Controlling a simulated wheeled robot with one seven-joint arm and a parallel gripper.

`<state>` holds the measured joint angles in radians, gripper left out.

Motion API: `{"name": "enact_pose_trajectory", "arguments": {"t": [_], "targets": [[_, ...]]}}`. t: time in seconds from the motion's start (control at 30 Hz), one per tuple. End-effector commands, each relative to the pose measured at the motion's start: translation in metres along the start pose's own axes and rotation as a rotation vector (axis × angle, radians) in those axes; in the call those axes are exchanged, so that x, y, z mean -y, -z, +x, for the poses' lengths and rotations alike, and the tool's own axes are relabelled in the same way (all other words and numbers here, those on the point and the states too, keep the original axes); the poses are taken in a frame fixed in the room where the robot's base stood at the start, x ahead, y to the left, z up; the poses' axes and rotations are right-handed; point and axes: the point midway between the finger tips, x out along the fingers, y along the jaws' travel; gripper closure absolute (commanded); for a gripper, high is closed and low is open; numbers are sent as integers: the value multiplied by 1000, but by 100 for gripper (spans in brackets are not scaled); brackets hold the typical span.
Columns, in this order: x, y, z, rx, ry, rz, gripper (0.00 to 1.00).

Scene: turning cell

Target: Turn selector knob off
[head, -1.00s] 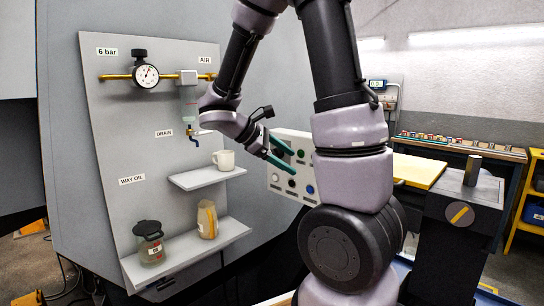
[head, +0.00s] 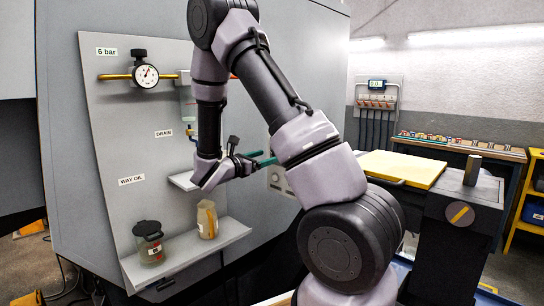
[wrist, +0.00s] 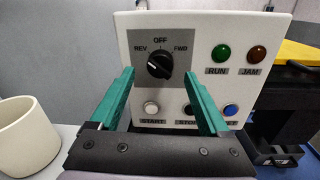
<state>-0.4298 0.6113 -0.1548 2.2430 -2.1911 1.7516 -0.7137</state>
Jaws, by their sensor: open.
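The selector knob (wrist: 160,66) is a black round knob on a grey plate marked REV, OFF and FWD. Its pale mark appears to lie on the upper left side, toward REV. It sits on the white control panel (wrist: 271,34). My gripper (wrist: 160,77) is open, with green fingers reaching toward the panel on either side below the knob; contact is not visible. In the head view my gripper (head: 265,159) is in front of the panel (head: 279,184), which is mostly hidden by my arm, and the knob cannot be seen there.
Below the knob are a white START button (wrist: 151,108), a black button (wrist: 190,109) and a blue button (wrist: 231,109). Green RUN (wrist: 221,53) and red JAM (wrist: 257,54) lamps are at right. A white mug (wrist: 26,137) stands close at left.

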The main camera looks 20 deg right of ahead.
Motion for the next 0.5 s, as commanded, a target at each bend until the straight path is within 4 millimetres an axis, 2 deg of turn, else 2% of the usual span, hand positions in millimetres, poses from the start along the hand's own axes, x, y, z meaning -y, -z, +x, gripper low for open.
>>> {"name": "enact_pose_trajectory", "arguments": {"t": [0.03, 0.2, 0.5], "targets": [[1, 0, 10, 1, 3, 0, 20], [0, 0, 30, 0, 2, 0, 20], [0, 0, 37, 0, 0, 0, 20]]}}
